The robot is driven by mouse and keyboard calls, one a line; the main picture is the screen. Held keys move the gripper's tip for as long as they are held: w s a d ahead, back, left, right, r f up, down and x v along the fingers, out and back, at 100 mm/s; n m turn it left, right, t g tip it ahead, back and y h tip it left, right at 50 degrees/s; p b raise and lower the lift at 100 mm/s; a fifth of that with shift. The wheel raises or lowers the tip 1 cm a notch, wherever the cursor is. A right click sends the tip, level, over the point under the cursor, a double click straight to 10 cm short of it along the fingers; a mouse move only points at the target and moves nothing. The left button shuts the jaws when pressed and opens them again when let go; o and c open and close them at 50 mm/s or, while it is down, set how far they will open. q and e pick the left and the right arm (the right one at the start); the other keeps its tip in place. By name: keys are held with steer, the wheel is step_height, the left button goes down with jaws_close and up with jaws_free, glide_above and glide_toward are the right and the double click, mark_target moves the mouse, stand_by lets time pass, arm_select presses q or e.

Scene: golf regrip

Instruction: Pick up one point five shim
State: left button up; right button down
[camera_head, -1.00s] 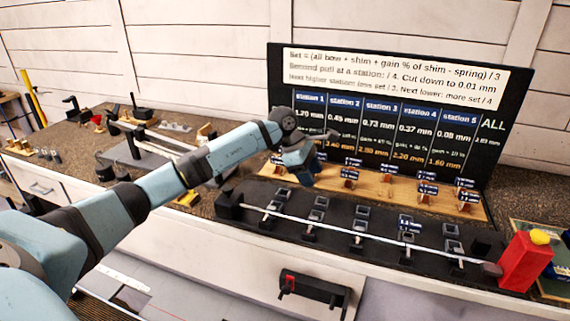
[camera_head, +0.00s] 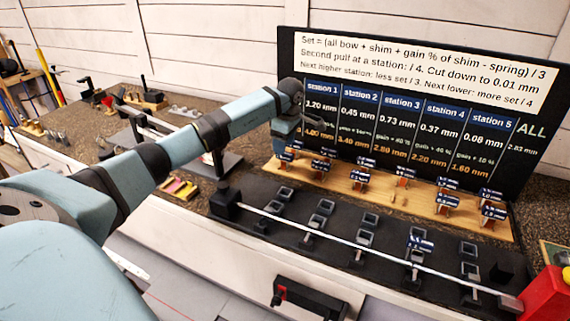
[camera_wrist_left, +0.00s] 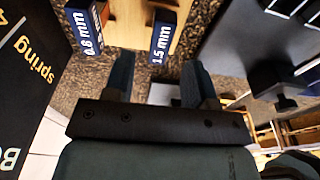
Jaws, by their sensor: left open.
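The 1.5 mm shim, with its blue "1.5 mm" label (camera_wrist_left: 161,42), is on the wooden rack in the left wrist view. It lies just beyond and between my left fingertips, not held. My left gripper (camera_wrist_left: 158,70) is open, a finger on each side of the gap. In the head view the left gripper (camera_head: 296,138) hangs over the left end of the wooden rack (camera_head: 385,193), in front of the station 1 column. I cannot tell there which small label is the 1.5 mm one. The right gripper is out of view.
A "0.6 mm" label (camera_wrist_left: 86,30) is beside the 1.5 mm one. The station board (camera_head: 415,110) stands behind the rack. A black station fixture (camera_head: 345,235) with a long white rod runs in front. A red block (camera_head: 548,297) is at the right.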

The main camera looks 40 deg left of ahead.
mark_target(285, 159)
arm_select(q)
steer(key=f, duration=0.4)
steer(key=shift+w+d+f, duration=0.1)
steer(key=shift+d+f, duration=0.15)
steer(key=shift+f, duration=0.15)
steer(key=shift+a+f, duration=0.1)
steer(key=shift+f, duration=0.2)
jaws_close()
